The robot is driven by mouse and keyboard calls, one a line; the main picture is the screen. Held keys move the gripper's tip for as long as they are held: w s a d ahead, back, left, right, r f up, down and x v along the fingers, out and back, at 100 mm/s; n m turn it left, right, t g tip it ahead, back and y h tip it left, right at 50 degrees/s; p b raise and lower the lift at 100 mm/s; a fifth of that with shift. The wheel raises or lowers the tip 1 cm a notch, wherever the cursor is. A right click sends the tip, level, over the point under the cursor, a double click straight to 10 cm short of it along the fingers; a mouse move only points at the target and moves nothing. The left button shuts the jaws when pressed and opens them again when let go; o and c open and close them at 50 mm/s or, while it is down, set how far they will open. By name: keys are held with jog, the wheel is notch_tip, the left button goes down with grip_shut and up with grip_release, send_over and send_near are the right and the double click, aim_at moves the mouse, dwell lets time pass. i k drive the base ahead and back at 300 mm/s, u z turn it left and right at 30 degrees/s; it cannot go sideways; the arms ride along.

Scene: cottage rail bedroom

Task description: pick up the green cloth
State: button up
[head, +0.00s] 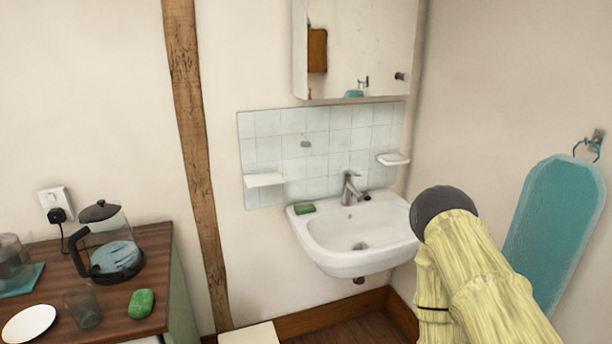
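A small green lump (141,303) lies on the wooden counter top at the lower left, near its right edge. It may be the green cloth, but it could also be a sponge or soap. A second, flatter dark green piece (304,208) lies on the back left rim of the washbasin. I cannot tell which of the two is cloth. My arm, in a pale yellow cover with a dark round joint, rises at the lower right, in front of the basin's right side. My gripper does not show.
On the counter (150,243) stand a glass kettle (110,243), a clear glass (82,306) and a white plate (29,323). The washbasin (350,262) is on the wall under a mirror cabinet (360,50). A teal ironing board (556,230) hangs at right. A cream surface (250,334) shows below.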

aim_at(307, 208)
jog(key=k, duration=0.6)
jog(key=z, duration=0.4)
jog(key=i, duration=1.3)
jog(key=u, duration=0.7)
